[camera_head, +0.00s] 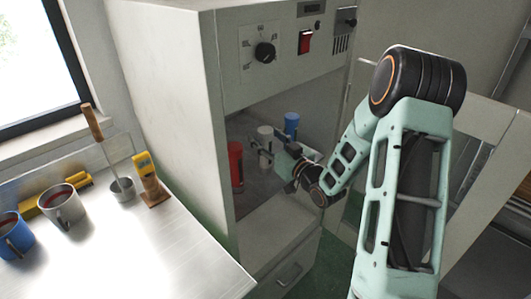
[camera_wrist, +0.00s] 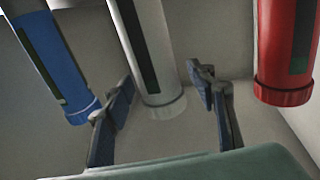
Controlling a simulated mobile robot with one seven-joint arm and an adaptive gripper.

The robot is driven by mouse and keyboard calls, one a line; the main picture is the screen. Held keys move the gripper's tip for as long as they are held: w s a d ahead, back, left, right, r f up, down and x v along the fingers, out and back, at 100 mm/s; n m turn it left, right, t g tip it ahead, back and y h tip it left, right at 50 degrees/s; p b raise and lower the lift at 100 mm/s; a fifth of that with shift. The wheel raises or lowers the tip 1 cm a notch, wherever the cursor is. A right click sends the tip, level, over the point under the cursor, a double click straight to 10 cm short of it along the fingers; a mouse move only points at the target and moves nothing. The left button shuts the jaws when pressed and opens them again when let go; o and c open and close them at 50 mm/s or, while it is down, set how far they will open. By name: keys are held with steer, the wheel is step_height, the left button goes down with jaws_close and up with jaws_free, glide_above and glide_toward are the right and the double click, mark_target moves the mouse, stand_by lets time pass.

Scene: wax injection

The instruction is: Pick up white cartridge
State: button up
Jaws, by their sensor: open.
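The white cartridge (camera_head: 265,133) stands inside the open cabinet, between a red cartridge (camera_head: 236,165) and a blue cartridge (camera_head: 291,122). My gripper (camera_head: 262,152) is inside the cabinet, close in front of the white cartridge and partly covering its lower part. In the wrist view, the open fingers of my gripper (camera_wrist: 160,92) lie on either side of the white cartridge (camera_wrist: 162,60), with gaps on both sides. The cartridge has a dark strip and a ribbed end. I cannot tell how deep it lies between the fingers.
In the wrist view, the blue cartridge (camera_wrist: 52,62) is close to the left finger and the red cartridge (camera_wrist: 284,50) is right of the right finger. Cabinet walls (camera_head: 175,120) enclose the space. A metal table (camera_head: 130,235) with mugs and tools stands at left.

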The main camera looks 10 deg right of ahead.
steer(key=shift+c, duration=0.3)
jaws_close()
steer(key=shift+r, duration=0.1)
